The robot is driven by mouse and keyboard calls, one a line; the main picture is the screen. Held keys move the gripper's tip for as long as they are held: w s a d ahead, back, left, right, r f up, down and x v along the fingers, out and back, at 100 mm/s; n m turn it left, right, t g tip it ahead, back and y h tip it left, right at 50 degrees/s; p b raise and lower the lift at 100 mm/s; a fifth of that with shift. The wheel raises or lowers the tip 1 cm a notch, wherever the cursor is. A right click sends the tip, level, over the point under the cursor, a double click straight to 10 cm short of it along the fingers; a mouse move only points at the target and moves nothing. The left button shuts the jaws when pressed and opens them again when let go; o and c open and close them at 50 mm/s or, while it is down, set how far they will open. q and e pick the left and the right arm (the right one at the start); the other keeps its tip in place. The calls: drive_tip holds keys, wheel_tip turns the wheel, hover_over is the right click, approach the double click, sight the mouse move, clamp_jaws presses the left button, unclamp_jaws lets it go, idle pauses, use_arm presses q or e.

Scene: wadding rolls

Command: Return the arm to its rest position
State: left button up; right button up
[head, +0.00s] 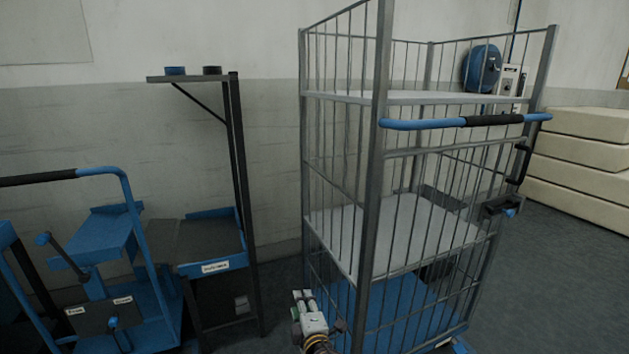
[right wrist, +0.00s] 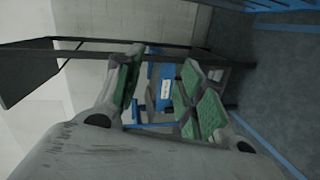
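My right gripper (head: 307,300) shows at the bottom middle of the head view, in front of the lower left corner of the wire cage trolley. In the right wrist view my right gripper (right wrist: 158,88) has its two green-padded fingers spread apart, with nothing between them. Through the gap I see a blue shelf with a white label (right wrist: 166,90) beyond. My left gripper does not show in either view.
The tall wire cage trolley (head: 368,190) with grey shelves stands close by at the right. A black post stand (head: 235,150) and blue carts (head: 115,265) stand at the left. Stacked cream slabs (head: 580,155) lie at the far right. Grey floor (head: 560,290) is clear at the lower right.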

drive_tip(key=s+d+r+m+g, duration=0.2)
drive_tip(key=s+d+m+g, duration=0.4)
drive_tip(key=s+d+m, duration=0.6)
use_arm(q)
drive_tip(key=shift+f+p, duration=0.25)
drive_tip(key=shift+p, duration=0.5)
use_arm(e)
drive_tip(key=s+d+f+m+g, duration=0.2)
drive_tip(key=s+d+f, duration=0.1)
drive_tip(key=s+f, duration=0.5)
drive_tip(key=s+d+f+m+g+h, duration=0.1)
drive_tip(key=s+d+f+m+g, duration=0.1)
drive_tip(key=s+f, duration=0.7)
wheel_tip(320, 180, down, 2)
drive_tip(key=shift+s+d+m+g, duration=0.3)
drive_tip(key=shift+d+m, duration=0.1)
drive_tip(key=shift+d, duration=0.15)
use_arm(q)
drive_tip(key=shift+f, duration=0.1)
use_arm(e)
drive_tip(key=shift+f+h, duration=0.1)
drive_tip(key=shift+h, duration=0.2)
